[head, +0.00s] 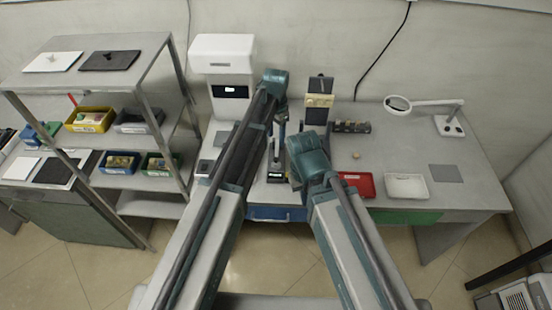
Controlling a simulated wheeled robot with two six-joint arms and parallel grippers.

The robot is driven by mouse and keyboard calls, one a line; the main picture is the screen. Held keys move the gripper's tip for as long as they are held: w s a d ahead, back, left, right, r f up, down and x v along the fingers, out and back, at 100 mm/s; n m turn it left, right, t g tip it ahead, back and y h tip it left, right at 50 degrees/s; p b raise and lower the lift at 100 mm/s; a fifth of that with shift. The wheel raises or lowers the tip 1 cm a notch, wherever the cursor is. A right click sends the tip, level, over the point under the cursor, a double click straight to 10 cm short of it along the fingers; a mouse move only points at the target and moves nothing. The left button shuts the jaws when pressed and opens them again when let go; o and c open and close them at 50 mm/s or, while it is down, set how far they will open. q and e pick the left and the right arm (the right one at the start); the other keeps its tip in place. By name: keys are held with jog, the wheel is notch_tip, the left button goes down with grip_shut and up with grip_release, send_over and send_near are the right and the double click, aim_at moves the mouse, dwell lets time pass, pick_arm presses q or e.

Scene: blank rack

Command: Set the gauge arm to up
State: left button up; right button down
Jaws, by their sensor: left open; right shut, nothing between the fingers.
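A slim upright stand (276,152) with a dark base and a pale label stands on the bench at centre; it looks like the gauge. My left arm covers part of it, and I cannot make out how its arm is set. My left gripper (281,116) is open, just above the stand and below the teal wrist joint; its fingertips are small and partly hidden. My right gripper (296,181) is shut and empty, low and to the right of the stand, mostly hidden behind its teal joint. I cannot tell whether either touches the stand.
A dark upright fixture with a tan block (318,100) stands behind, beside a dark block row (351,127). A white machine (223,60) is at back left. A red tray (357,183), white tray (405,186) and magnifier lamp (398,104) are right. A shelf rack (150,92) is left.

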aim_at(276, 159)
pick_arm(q)
notch_tip(276, 159, down, 12)
jog(key=b, duration=1)
jog(key=shift+r+b, duration=0.25)
jog(key=shift+b, duration=0.05)
grip_shut()
dwell(0.6)
